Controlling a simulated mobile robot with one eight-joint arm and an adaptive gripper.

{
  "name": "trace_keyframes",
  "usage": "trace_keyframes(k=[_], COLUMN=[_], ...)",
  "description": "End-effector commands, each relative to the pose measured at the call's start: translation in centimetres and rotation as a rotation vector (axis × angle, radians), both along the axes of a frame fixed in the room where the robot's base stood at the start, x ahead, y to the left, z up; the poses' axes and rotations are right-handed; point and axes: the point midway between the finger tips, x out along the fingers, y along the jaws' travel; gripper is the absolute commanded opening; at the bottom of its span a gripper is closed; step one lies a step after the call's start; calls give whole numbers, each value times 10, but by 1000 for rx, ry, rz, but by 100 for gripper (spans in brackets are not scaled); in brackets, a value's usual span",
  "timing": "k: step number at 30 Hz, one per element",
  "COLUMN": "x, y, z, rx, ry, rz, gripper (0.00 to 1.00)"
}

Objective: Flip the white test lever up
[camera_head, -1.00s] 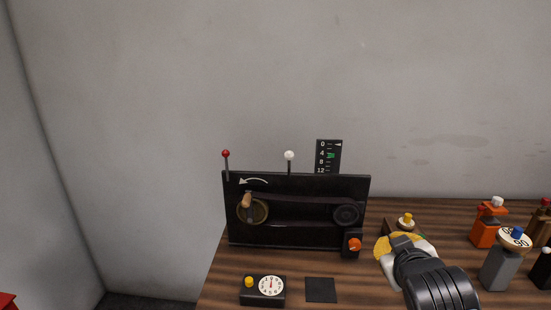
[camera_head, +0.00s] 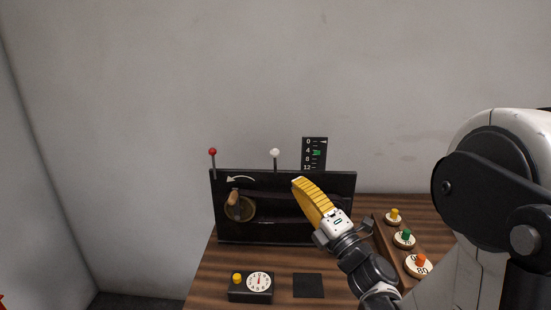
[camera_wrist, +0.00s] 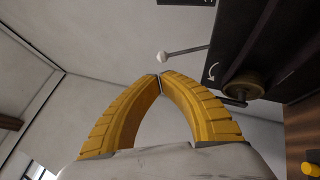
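The white test lever (camera_head: 275,153) stands upright above the top edge of the black panel (camera_head: 285,179), its round white knob at the top. It also shows in the wrist view (camera_wrist: 163,57), its rod running right to the panel. My gripper (camera_head: 297,181) has yellow ribbed fingers, in front of the panel, right of and below the knob in the head view. In the wrist view the fingertips (camera_wrist: 160,76) meet with nothing between them. The knob appears just past the tips; I see no clear contact. My gripper hides part of the panel's right side.
A red-knobbed lever (camera_head: 212,153) stands at the panel's left. A scale plate (camera_head: 314,153) stands behind it. A crank handle (camera_head: 233,198) juts from the front. A dial box (camera_head: 258,283) and dark pad (camera_head: 308,286) lie in front. Coloured knobbed discs (camera_head: 404,238) sit right.

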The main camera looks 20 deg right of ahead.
Motion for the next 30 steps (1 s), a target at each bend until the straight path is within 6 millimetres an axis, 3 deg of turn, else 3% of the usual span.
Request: trace_keyframes(k=[6, 13, 19, 30], x=[43, 75, 87, 89], y=[15, 25, 28, 28], z=[16, 28, 34, 35], rx=[2, 3, 3, 3], ry=[0, 1, 1, 1], rz=[3, 1, 0, 0], gripper=[0, 0, 0, 0])
